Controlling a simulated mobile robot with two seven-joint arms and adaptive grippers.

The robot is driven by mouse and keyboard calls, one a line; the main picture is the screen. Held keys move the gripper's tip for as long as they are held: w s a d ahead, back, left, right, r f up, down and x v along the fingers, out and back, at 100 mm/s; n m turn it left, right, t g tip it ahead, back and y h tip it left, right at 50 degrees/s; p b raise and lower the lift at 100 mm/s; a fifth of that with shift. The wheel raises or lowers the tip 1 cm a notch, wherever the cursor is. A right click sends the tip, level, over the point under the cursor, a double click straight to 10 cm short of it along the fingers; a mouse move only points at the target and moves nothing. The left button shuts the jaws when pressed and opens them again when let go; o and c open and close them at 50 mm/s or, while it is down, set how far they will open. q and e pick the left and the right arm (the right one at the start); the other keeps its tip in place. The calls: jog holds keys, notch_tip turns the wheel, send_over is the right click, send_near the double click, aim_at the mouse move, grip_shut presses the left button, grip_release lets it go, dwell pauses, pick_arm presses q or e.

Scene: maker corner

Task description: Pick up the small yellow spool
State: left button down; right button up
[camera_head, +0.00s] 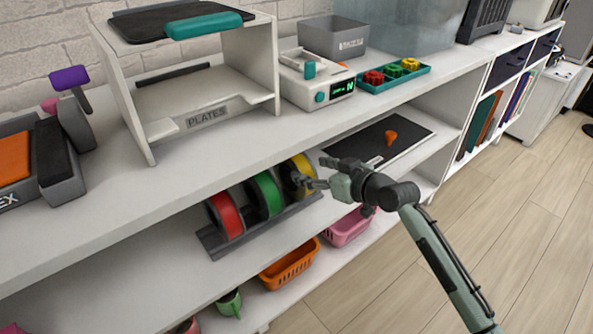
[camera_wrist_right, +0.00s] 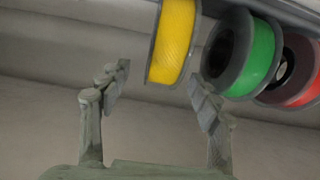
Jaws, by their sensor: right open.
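I see no contact with the spool. My left gripper is not in view.
A green spool (camera_head: 267,194) and a red spool (camera_head: 226,214) stand beside the yellow one; the green spool (camera_wrist_right: 250,55) is close to the right finger in the wrist view. Orange (camera_head: 290,266) and pink (camera_head: 348,230) baskets sit below.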

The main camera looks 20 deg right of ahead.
aim_at(295, 163)
jog(key=x, duration=0.6)
jog(key=shift+w+a, duration=0.35)
jog(key=c, duration=1.3)
jog(key=shift+r, duration=0.1)
grip_shut()
